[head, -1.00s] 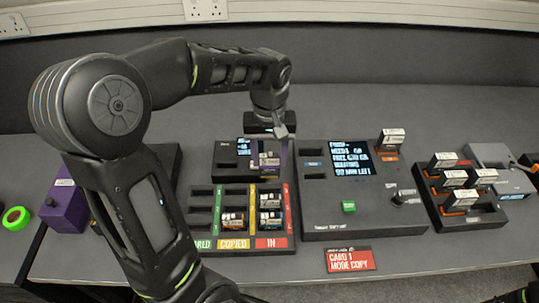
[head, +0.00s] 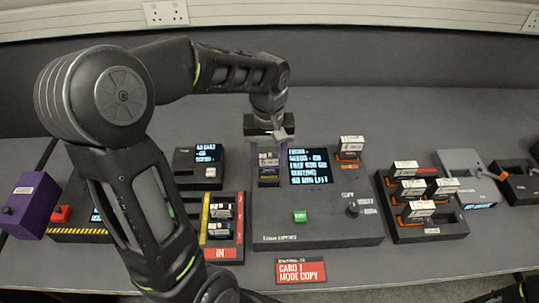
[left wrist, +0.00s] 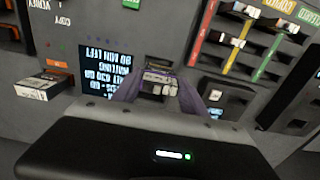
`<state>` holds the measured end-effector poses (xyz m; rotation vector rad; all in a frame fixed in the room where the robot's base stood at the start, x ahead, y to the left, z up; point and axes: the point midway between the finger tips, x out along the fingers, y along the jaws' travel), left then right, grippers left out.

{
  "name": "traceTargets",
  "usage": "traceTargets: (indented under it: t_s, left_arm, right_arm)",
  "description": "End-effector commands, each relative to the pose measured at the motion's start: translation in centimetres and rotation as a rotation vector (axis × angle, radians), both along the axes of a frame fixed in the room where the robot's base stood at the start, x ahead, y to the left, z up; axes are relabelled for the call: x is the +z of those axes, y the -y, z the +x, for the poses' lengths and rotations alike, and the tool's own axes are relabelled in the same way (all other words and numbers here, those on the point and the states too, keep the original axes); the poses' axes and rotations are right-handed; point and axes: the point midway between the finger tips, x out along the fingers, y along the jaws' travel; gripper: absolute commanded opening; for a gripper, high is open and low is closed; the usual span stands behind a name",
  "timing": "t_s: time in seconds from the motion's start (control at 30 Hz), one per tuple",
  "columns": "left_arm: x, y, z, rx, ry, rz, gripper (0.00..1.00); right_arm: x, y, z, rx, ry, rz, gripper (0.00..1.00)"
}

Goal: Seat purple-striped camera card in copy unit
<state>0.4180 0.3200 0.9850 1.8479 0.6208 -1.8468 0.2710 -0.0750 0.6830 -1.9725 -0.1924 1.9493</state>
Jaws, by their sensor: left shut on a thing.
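My left gripper (head: 268,146) has purple fingers and is shut on a dark card with a pale label (head: 268,159). The card stands over the left slot column of the large grey copy unit (head: 345,232), left of its lit screen (head: 309,166). In the left wrist view the card (left wrist: 160,82) sits between the purple fingers (left wrist: 158,90), close to the unit's face beside the screen (left wrist: 102,75). I cannot tell whether its lower end is in a slot, and its stripe is not clear. My right gripper is not in view.
A card rack (head: 214,240) and a small reader (head: 196,181) stand left of the copy unit. An orange-based card (head: 351,148) stands at its upper right. A tray (head: 440,230) of several cards is to the right. A red sign (head: 301,271) lies in front.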

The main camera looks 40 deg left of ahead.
Motion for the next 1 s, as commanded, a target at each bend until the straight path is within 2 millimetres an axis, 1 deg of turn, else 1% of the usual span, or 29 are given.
traceTargets:
  t_s: [0.13,0.23,0.5,0.6,1.0]
  left_arm:
    - [-0.1,0.0,0.0,0.000,0.000,0.000,0.09]
    - [-0.5,0.0,0.0,0.000,0.000,0.000,0.09]
    - [-2.6,0.0,0.0,0.000,0.001,-0.001,0.09]
    - [-3.1,0.0,0.0,0.000,0.001,-0.001,0.09]
    - [-3.2,0.0,0.0,0.000,0.001,-0.001,0.09]
  right_arm:
    - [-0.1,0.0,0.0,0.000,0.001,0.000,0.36]
    - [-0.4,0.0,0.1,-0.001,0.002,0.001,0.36]
    - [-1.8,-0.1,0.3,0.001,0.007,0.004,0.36]
    - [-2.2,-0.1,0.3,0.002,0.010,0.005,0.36]
    - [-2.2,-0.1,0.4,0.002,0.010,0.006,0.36]
